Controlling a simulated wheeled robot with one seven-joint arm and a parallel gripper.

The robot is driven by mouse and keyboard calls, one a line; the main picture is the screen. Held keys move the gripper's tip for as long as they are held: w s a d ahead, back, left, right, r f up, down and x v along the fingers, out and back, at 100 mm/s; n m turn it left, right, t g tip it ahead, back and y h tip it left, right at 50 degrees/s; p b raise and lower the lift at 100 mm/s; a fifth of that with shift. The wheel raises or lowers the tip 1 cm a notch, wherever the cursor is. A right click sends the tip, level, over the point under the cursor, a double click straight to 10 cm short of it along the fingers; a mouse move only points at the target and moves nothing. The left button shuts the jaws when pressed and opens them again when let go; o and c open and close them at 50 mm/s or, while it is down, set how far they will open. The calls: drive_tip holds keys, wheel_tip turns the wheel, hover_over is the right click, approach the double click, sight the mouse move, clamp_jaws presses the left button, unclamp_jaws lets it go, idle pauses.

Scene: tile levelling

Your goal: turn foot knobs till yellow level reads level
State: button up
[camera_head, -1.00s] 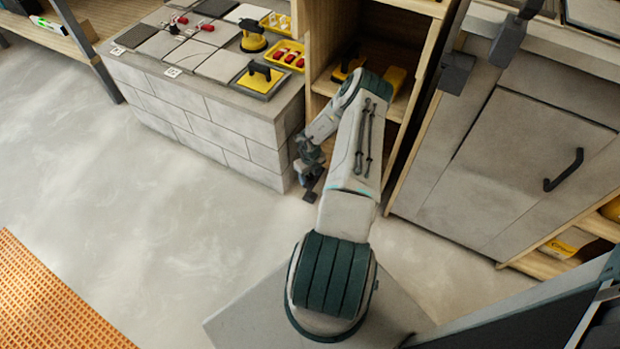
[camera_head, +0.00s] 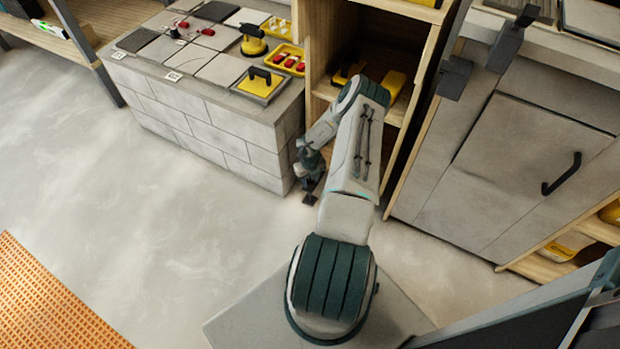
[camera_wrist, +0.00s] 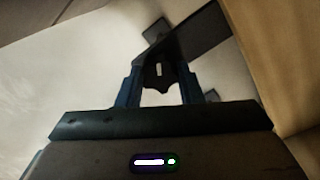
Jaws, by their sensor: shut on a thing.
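My gripper (camera_head: 310,185) is low, just above the floor, between the grey block counter and the open wooden cabinet. In the wrist view my gripper (camera_wrist: 157,88) has its two blue fingers on either side of a dark foot knob (camera_wrist: 158,73) with a small pale mark. It is shut on this knob. A dark flat bar runs from the knob toward the upper right of the wrist view. The knob is too small to make out in the head view. I cannot make out the yellow level for certain, nor any reading on it.
The block counter (camera_head: 215,130) stands left of my gripper, with tiles, red clips and a yellow suction cup (camera_head: 253,42) on top. The wooden cabinet (camera_head: 318,85) is close behind my arm. Grey cabinet doors (camera_head: 520,150) stand to the right. Open floor lies left.

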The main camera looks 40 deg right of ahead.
sight(310, 180)
drive_tip(key=o, duration=1)
drive_tip(key=shift+c, duration=0.2)
drive_tip(key=shift+r, duration=0.1)
wheel_tip(310, 180, up, 14)
drive_tip(key=p, duration=0.5)
drive_tip(key=shift+f, duration=0.2)
